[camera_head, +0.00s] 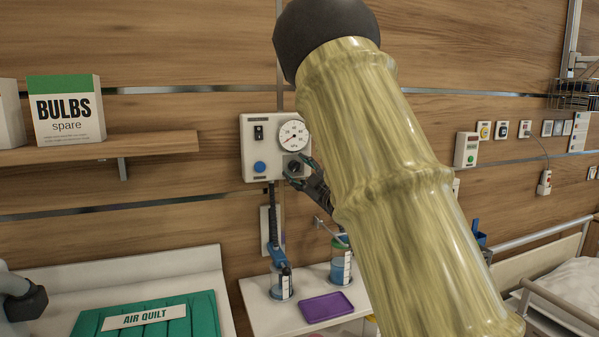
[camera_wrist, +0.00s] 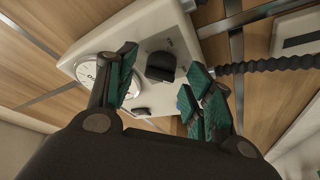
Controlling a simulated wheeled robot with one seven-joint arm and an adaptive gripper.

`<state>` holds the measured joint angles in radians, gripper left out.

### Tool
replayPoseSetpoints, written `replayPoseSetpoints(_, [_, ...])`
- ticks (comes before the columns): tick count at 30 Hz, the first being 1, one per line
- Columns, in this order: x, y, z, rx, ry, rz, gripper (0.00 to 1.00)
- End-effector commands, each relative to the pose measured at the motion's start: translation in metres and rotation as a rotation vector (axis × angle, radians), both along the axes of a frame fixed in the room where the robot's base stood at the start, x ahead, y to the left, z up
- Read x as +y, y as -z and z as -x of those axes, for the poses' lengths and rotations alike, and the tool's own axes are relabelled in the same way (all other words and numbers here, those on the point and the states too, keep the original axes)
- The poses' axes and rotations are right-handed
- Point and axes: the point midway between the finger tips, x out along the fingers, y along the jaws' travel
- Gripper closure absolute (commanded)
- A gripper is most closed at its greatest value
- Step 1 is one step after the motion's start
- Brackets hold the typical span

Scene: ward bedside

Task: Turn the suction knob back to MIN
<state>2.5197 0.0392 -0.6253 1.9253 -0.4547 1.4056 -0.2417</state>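The suction unit (camera_head: 262,145) is a white wall box with a round dial, a dark switch and a blue button. Its dark suction knob (camera_wrist: 161,67) shows in the wrist view, between and just beyond my two teal-padded fingers. My gripper (camera_wrist: 160,80) is open, with a finger to each side of the knob and visible gaps. In the head view my gripper (camera_head: 301,178) is at the box's lower right corner and partly covers the knob area. I cannot read the knob's setting.
Two jars, one left (camera_head: 281,284) and one right (camera_head: 341,264), and a purple tray (camera_head: 326,307) are below the box. A corrugated hose (camera_wrist: 280,63) runs beside my right finger in the wrist view. A shelf (camera_head: 150,145) with a bulbs box (camera_head: 66,112) is at left.

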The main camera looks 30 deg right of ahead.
Motion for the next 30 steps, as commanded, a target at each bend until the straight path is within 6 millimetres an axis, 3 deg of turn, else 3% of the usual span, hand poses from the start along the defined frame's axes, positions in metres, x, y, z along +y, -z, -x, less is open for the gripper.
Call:
replayPoseSetpoints(11, [0.0,0.002,0.01,0.0,0.0,-0.001,0.48])
replayPoseSetpoints(24, [-0.005,0.023,0.082,0.001,0.002,-0.002,0.48])
replayPoseSetpoints(30, [-0.006,0.029,0.106,0.0,0.0,-0.001,0.48])
